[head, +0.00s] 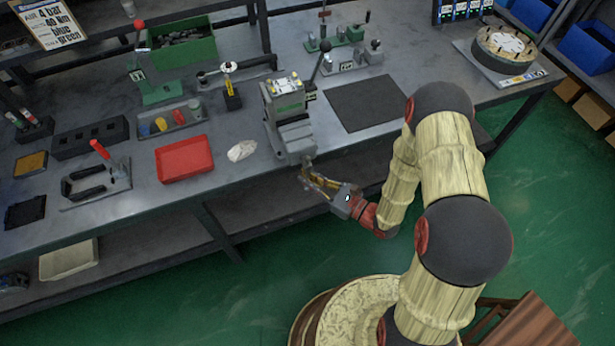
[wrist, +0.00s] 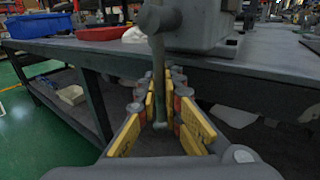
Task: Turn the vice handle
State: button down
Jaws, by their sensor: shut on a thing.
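The grey-green vice (head: 288,115) stands at the front edge of the workbench, with a valve block with a green face (head: 287,92) in its top. Its handle (wrist: 158,80) is a grey bar hanging down from a round screw end in the wrist view. My gripper (head: 312,178) is at the vice's front, just off the bench edge. In the wrist view its yellow-padded fingers (wrist: 160,108) are closed around the lower part of the handle bar. In the head view the handle is mostly hidden by the fingers.
A red tray (head: 184,158) and a crumpled white cloth (head: 241,150) lie left of the vice. A dark mat (head: 367,103) lies to its right. The bench edge (wrist: 255,68) and a lower shelf (head: 270,205) are close to my gripper. Green floor is free in front.

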dwell(0.4)
jog(key=shift+w+d+r+n+g+h+p, duration=0.15)
jog(key=shift+d+n+g+h+p, duration=0.1)
jog(key=shift+d+n+h+p, duration=0.45)
jog(key=shift+w+d+r+n+g+h+p, duration=0.2)
jog(key=shift+d+n+h+p, duration=0.2)
jog(key=shift+n+p, duration=0.45)
jog(key=shift+w+d+r+n+g+h+p, duration=0.2)
jog(key=shift+d+n+h+p, duration=0.35)
jog(key=shift+p, duration=0.4)
jog(key=shift+s, duration=0.1)
jog(key=c, duration=2)
grip_release()
jog(key=shift+c, duration=0.2)
jog(key=shift+o, duration=0.4)
